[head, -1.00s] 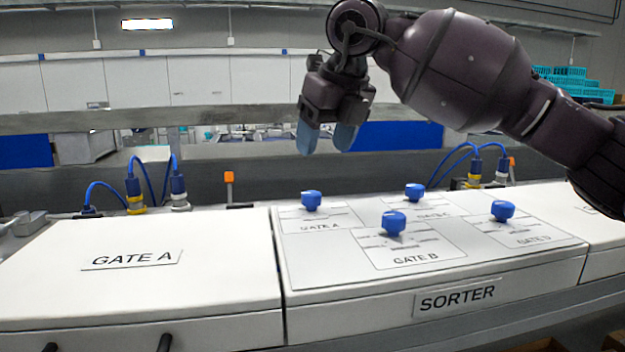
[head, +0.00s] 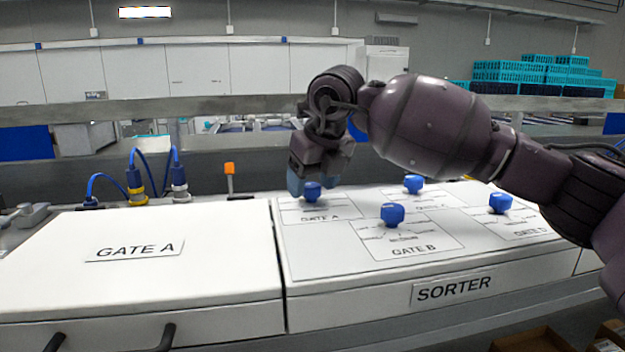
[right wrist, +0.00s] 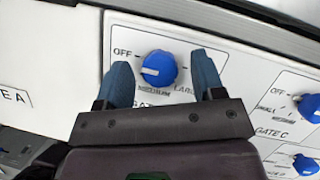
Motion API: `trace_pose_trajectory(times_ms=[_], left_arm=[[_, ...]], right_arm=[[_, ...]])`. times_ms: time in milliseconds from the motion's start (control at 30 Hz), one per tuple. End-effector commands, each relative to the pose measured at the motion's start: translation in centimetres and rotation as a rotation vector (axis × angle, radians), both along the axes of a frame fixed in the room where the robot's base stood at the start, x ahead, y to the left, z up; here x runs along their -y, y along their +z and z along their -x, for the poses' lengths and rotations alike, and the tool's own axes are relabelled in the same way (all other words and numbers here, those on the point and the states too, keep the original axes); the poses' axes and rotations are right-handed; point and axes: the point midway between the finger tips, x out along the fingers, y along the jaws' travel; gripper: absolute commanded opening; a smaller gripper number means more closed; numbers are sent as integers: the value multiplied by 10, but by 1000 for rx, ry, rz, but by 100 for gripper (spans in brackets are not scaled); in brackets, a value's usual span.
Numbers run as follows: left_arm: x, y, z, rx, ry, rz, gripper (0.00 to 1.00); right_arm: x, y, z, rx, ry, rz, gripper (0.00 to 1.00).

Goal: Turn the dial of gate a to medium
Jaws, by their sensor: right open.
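The gate A dial (head: 313,193) is a blue knob on the sorter panel (head: 340,268), at its back left. In the right wrist view the dial (right wrist: 160,69) has a white mark pointing left, slightly below the OFF label. MEDIUM is printed below the dial and LARGE at its lower right; any label at its lower left is hidden behind a finger. My right gripper (head: 306,182) is open and low over the dial. Its blue fingers stand on either side of the knob, with visible gaps in the wrist view. My left gripper is not in view.
Gate B's dial (head: 392,214) is in front, gate C's (head: 413,184) to the right and gate D's (head: 500,203) further right. A white GATE A box (head: 180,285) stands left. Blue cables (head: 135,170) and an orange-topped post (head: 230,170) stand behind.

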Motion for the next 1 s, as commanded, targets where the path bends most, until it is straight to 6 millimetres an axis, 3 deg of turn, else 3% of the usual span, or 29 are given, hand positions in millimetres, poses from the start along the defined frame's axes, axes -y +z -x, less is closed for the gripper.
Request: trace_pose_trajectory(times_ms=[267, 600, 1000], left_arm=[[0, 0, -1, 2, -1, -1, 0], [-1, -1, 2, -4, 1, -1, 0], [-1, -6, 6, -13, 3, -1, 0]], right_arm=[[0, -1, 0, -1, 0, -1, 62], [0, -1, 0, 0, 1, 0, 13], [0, -1, -1, 0, 89, -1, 13]])
